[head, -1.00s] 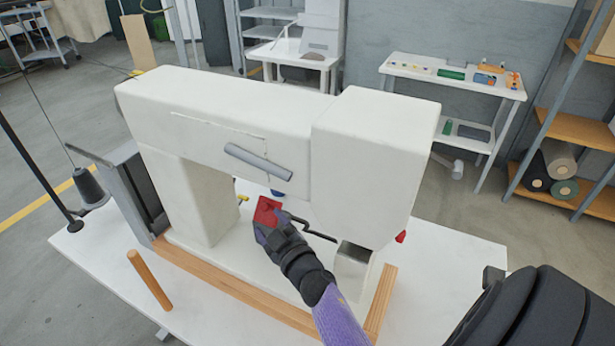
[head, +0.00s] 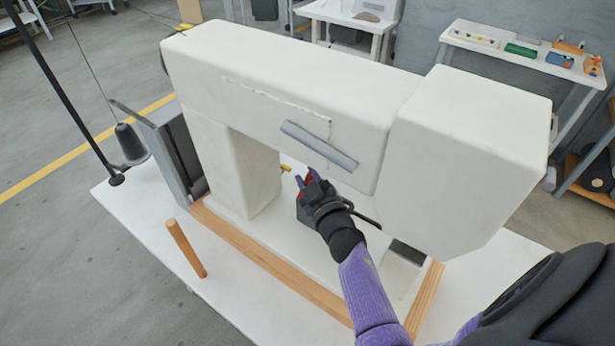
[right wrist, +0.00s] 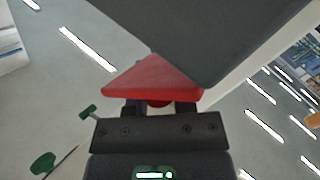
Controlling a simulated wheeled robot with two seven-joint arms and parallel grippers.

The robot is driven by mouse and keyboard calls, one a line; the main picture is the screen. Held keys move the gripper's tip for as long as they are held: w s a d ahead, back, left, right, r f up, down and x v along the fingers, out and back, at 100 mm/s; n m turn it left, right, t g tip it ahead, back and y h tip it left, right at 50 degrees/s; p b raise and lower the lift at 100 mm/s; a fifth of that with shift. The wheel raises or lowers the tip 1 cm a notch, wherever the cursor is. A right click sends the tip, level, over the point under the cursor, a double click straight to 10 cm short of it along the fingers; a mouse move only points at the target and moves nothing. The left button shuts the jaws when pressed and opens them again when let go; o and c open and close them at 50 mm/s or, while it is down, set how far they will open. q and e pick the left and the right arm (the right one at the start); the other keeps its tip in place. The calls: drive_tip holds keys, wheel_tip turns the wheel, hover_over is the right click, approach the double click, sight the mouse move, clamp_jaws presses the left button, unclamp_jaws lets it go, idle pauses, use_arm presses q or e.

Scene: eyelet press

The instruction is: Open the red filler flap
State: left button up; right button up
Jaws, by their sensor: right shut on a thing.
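The red filler flap (head: 308,178) shows as a small red patch below the machine's arm in the head view, mostly hidden by my right gripper (head: 312,184). In the right wrist view the red flap (right wrist: 155,78) is a wide red piece right in front of my right gripper (right wrist: 162,106). The gripper's fingers are shut on its near edge. A dark grey surface covers part of the flap's far side. How far the flap is swung cannot be told. My left gripper is not in view.
The white machine (head: 290,80) stands on a white table (head: 190,265) with a wooden rail (head: 265,260) along its front. A grey bar handle (head: 318,146) sits just above my right gripper.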

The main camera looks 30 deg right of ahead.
clamp_jaws()
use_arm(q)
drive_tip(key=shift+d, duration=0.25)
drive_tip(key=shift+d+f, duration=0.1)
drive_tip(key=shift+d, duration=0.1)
use_arm(e)
drive_tip(key=shift+f, duration=0.1)
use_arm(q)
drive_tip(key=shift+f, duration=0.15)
use_arm(e)
drive_tip(key=shift+a, duration=0.1)
